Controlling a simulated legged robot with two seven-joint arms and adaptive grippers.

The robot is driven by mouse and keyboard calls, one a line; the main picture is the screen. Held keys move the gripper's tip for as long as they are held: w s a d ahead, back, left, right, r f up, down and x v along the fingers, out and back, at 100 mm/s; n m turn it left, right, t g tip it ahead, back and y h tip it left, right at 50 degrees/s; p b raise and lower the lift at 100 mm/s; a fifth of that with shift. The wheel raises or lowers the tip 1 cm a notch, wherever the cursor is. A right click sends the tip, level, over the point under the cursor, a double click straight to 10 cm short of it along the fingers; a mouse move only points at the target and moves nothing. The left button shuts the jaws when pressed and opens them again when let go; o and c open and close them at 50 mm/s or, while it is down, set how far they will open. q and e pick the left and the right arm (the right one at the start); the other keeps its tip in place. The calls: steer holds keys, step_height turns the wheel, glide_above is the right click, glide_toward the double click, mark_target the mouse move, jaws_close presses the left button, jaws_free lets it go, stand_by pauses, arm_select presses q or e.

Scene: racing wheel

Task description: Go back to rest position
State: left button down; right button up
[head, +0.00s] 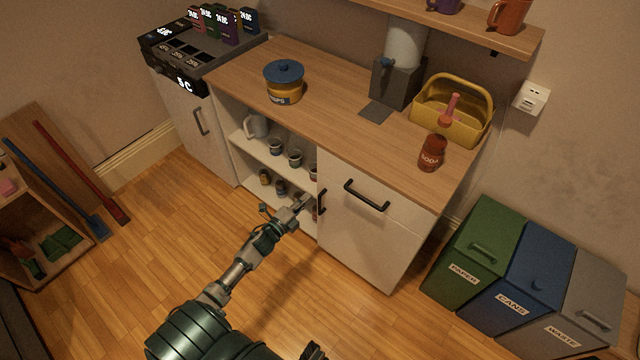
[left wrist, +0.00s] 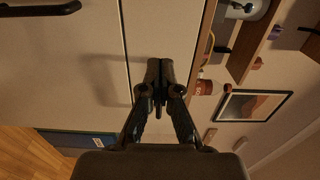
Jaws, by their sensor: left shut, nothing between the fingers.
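My left gripper (head: 298,207) reaches across the floor to the front of the wooden-topped counter (head: 330,105).
Open shelves (head: 275,160) hold a pitcher, cups and small bottles. Green (head: 478,245), blue (head: 522,275) and grey (head: 580,305) bins stand right.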

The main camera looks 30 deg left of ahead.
arm_select(q)
steer(key=s+d+f+n+g+y+p, duration=0.15)
steer(key=s+d+f+n+g, duration=0.25)
steer(key=s+f+n, duration=0.55)
steer(key=s+d+f+n+g+y, duration=0.25)
steer(key=s+f+g, duration=0.3)
steer(key=f, duration=0.85)
steer(key=s+d+f+n+g+h, duration=0.1)
steer(key=s+d+f+g, duration=0.1)
steer(key=s, duration=0.4)
steer(key=s+d+f+n+g, duration=0.2)
steer(key=s+d+f, duration=0.2)
steer(key=s+d, duration=0.2)
steer(key=s+d+f+n+g+h+p, duration=0.1)
steer(key=s+d+f+g, duration=0.1)
steer(key=s+d, duration=0.3)
steer(key=s+f, duration=0.1)
steer(key=s, duration=0.2)
steer(key=shift+n+g+h, duration=0.3)
steer(key=shift+n+g, duration=0.05)
steer(key=shift+n, duration=0.05)
arm_select(e)
steer(key=s+f, duration=0.3)
steer(key=f, duration=0.3)
steer(key=shift+d, duration=0.45)
arm_select(q)
steer(key=shift+s+f, duration=0.1)
